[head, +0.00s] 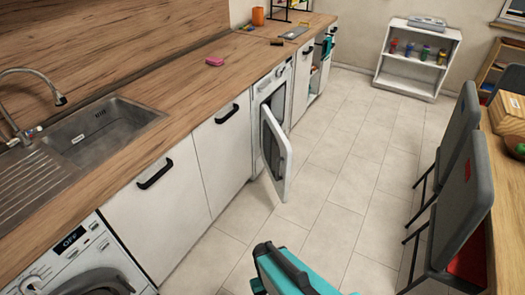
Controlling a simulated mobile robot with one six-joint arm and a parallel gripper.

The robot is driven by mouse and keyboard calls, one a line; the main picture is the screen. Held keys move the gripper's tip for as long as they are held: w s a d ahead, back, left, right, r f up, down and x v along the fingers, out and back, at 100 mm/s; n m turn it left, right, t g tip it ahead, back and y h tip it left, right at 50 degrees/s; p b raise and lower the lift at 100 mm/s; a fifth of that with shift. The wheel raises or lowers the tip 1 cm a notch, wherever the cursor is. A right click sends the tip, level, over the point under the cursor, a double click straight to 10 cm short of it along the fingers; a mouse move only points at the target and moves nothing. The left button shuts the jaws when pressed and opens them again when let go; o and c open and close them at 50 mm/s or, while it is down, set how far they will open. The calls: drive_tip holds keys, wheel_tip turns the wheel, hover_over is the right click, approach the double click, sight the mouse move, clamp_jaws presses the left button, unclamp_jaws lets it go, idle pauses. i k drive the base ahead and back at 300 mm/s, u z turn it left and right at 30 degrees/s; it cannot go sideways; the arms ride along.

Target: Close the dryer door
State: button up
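The dryer (274,84) is a white front-loading machine set under the wooden counter, past two white cabinet fronts. Its door (286,155), with a white frame and dark centre, stands open and swung out over the floor. Part of my arm, teal and black, shows at the bottom centre, short of the door and apart from it. My gripper's fingertips cannot be made out, so I cannot tell whether it is open or shut.
A second white machine (75,265) stands at the lower left, its display reading OFF. Grey chairs (462,190) and a wooden table line the right side. A white shelf (418,58) stands at the back. The tiled floor (335,180) between is clear.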

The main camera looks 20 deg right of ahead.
sight(276, 149)
drive_tip(key=z, duration=0.15)
drive_tip(key=i, duration=1.3)
drive_tip(key=z, duration=0.1)
drive_tip(key=k, duration=1.4)
drive_tip(key=u, duration=0.8)
drive_tip(key=i, duration=1.15)
drive_tip(key=u, duration=0.1)
